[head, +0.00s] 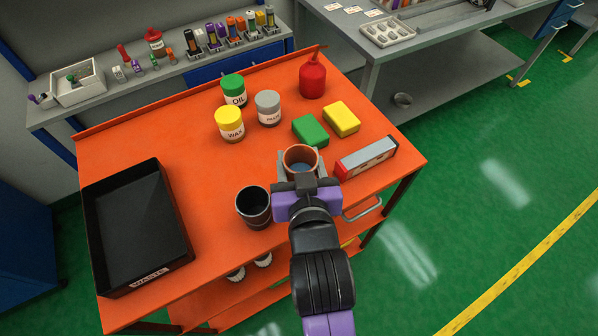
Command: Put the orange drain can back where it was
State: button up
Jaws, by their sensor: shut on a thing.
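The orange drain can (301,152) is an open-topped cup with an orange-brown rim and a dark bluish inside. My gripper (300,166) is shut on it, with a grey finger on each side. My wrist hides the lower front of the can, so I cannot tell whether its base touches the orange table top (190,130). The can looks upright. A similar dark open can (253,206) stands on the table just left of my gripper.
A black waste tray (140,228) lies at the left. Jars labelled OIL (234,91) and WAX (229,123), a grey-lidded jar (268,107), a red bottle (312,78), green (310,131) and yellow (342,119) blocks stand behind. A grey-red box (366,158) is close right.

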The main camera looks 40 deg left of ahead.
jog(key=shift+f, duration=2.55)
jog(key=shift+f, duration=0.15)
jog(key=o, duration=1.5)
